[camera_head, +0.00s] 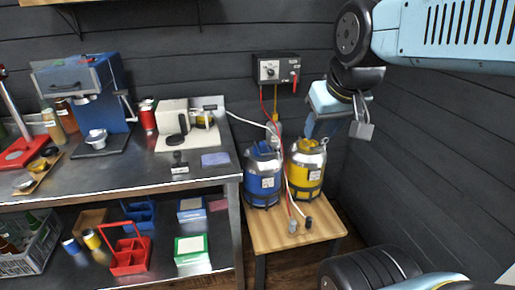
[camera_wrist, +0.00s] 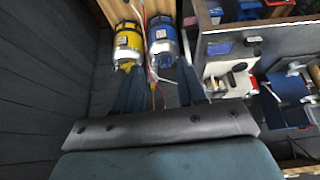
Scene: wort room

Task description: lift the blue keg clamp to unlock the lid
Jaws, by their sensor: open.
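The blue keg (camera_head: 263,184) stands upright on a small wooden table, with a blue clamp (camera_head: 262,149) on its metal lid. In the wrist view the blue keg (camera_wrist: 162,36) is at top centre, and its clamp (camera_wrist: 165,60) shows at the lid end. The clamp's exact position is too small to tell. My gripper (camera_head: 318,127) is above and right of the blue keg, nearer the yellow keg in the head view. In the wrist view my gripper (camera_wrist: 158,88) is open, with its two dark blue fingers apart and nothing between them.
The yellow keg (camera_head: 305,170) stands close beside the blue keg. Red and white hoses run past both kegs from a wall control box (camera_head: 277,72). A steel workbench (camera_head: 150,178) with equipment stands left. Dark plank walls close off the back and right.

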